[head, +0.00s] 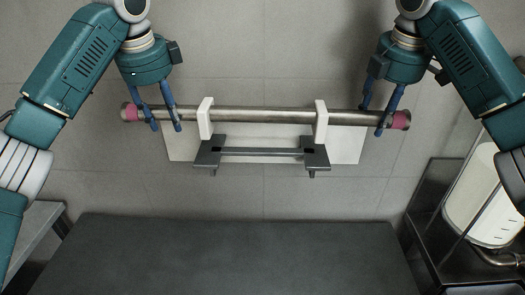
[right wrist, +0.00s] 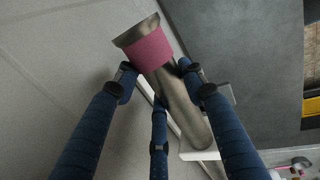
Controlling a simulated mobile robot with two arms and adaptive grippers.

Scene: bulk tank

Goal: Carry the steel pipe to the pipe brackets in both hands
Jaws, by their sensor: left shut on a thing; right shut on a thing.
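The steel pipe (head: 262,116) is a long grey tube with a pink band near each end, and it lies nearly level across the head view. My left gripper (head: 166,124) is shut on it just inside the left pink band. My right gripper (head: 373,120) is shut on it just inside the right band. The right wrist view shows the pipe's flared end and pink band (right wrist: 151,49) among the blue fingers (right wrist: 160,85). The white pipe brackets, left (head: 204,127) and right (head: 321,132), overlap the pipe in the head view. I cannot tell whether the pipe rests in them.
A white panel (head: 346,150) lies behind the brackets. A dark rack with a thin bar (head: 262,152) sits just below the pipe in the picture. A dark flat surface (head: 230,255) fills the lower middle. A white vessel (head: 480,200) stands at the right.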

